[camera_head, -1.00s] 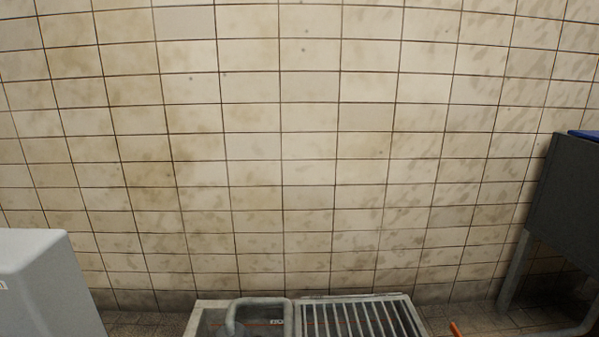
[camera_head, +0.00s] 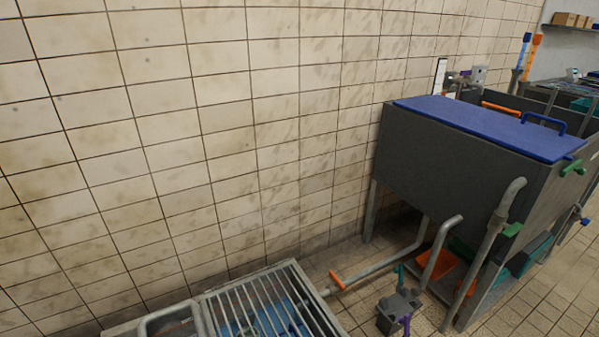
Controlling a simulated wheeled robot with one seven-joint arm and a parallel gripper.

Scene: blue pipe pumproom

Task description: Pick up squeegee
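I cannot make out a squeegee for certain in the head view. Two upright tools, one with a blue top (camera_head: 526,44) and one with an orange top (camera_head: 535,44), stand against the wall at the far upper right. They are too small and partly hidden to tell what they are. My gripper is not in view.
A dark grey tank with a blue lid (camera_head: 490,127) stands on legs at the right, pipes with orange and green handles around it. A grated floor basin (camera_head: 205,295) lies at the bottom. An orange bin (camera_head: 436,268) sits under the tank. Tiled floor (camera_head: 545,318) shows at lower right.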

